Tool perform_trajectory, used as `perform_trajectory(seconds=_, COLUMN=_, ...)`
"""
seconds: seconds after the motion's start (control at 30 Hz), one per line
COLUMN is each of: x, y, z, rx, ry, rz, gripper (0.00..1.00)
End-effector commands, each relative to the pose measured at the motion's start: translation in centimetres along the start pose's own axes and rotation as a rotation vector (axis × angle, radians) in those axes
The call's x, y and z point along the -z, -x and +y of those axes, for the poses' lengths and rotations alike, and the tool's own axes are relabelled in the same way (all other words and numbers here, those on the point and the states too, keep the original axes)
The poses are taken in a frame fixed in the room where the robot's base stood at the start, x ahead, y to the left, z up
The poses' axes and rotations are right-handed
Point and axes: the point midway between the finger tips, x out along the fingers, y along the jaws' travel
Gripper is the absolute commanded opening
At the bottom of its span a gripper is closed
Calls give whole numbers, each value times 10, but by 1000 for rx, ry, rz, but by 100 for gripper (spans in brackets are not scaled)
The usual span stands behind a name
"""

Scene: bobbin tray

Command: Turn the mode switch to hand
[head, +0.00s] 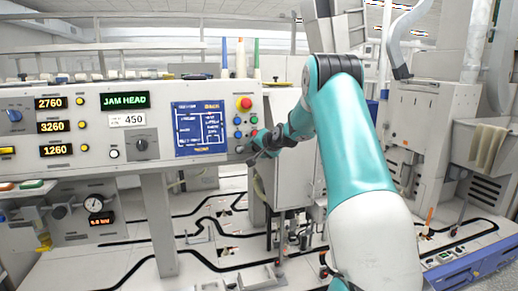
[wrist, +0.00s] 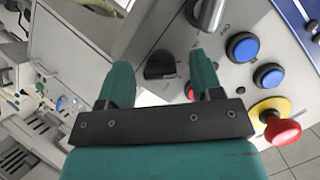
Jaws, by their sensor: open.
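A black rotary knob (wrist: 160,65) shows between and beyond my fingertips in the wrist view; it looks like the mode switch, but no hand label can be read. My gripper (wrist: 161,82) is open, its two teal fingers apart with nothing between them, and I see no contact with the knob. In the head view my gripper (head: 258,152) is at the lower right edge of the control panel (head: 75,140) and may hide this knob there.
A red emergency stop (wrist: 283,131) on a yellow base and blue buttons (wrist: 243,47) sit close to the right finger. A blue screen (head: 199,129) is left of my gripper on the panel.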

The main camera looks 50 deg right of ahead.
Motion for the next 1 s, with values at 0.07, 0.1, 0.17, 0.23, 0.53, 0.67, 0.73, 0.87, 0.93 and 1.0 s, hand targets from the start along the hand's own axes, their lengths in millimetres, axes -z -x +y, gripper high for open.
perform_trajectory(seconds=0.07, x=1, y=2, z=0, rx=0, ry=0, rz=2, gripper=60)
perform_trajectory(seconds=0.1, x=1, y=5, z=0, rx=0, ry=0, rz=2, gripper=60)
perform_trajectory(seconds=0.17, x=1, y=11, z=1, rx=0, ry=-1, rz=3, gripper=60)
perform_trajectory(seconds=0.23, x=1, y=23, z=2, rx=-1, ry=-1, rz=4, gripper=60)
perform_trajectory(seconds=0.53, x=0, y=98, z=2, rx=-1, ry=0, rz=6, gripper=60)
perform_trajectory(seconds=0.67, x=0, y=129, z=1, rx=0, ry=1, rz=6, gripper=60)
perform_trajectory(seconds=0.73, x=0, y=143, z=1, rx=-1, ry=1, rz=4, gripper=60)
perform_trajectory(seconds=0.87, x=0, y=162, z=1, rx=0, ry=0, rz=2, gripper=60)
perform_trajectory(seconds=0.93, x=0, y=168, z=0, rx=0, ry=0, rz=1, gripper=60)
perform_trajectory(seconds=1.0, x=0, y=172, z=0, rx=0, ry=0, rz=0, gripper=60)
